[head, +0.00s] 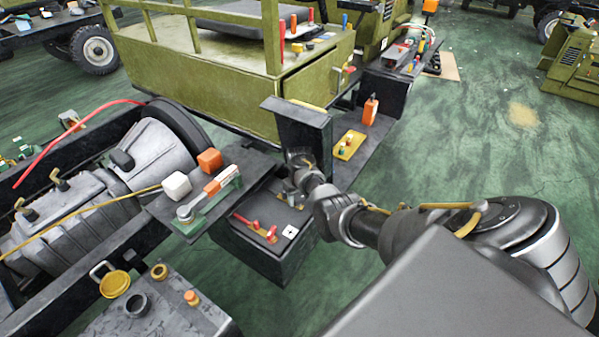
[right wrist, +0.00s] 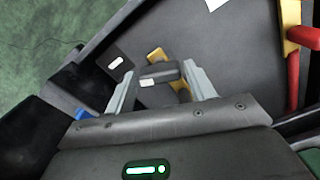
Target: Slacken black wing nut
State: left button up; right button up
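A black wing nut (right wrist: 165,72) with a small white mark lies between my right gripper's fingertips in the right wrist view. A yellow piece shows under and beside it. My right gripper (right wrist: 159,73) is open, with one pale finger on each side of the nut and its tips very close to the nut's ends. I cannot tell whether they touch it. In the head view my right gripper (head: 291,175) is low over the dark box (head: 258,255) beside the vehicle, and the nut cannot be made out there. My left gripper is out of view.
A side shelf (head: 205,207) carries white and orange cubes and a lever. Open green floor lies to the right.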

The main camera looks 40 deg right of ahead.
aim_at(299, 198)
jog(key=shift+o, duration=1.1)
notch_tip(299, 198, up, 8)
jog(key=shift+f+p, duration=0.25)
jog(key=shift+p, duration=0.4)
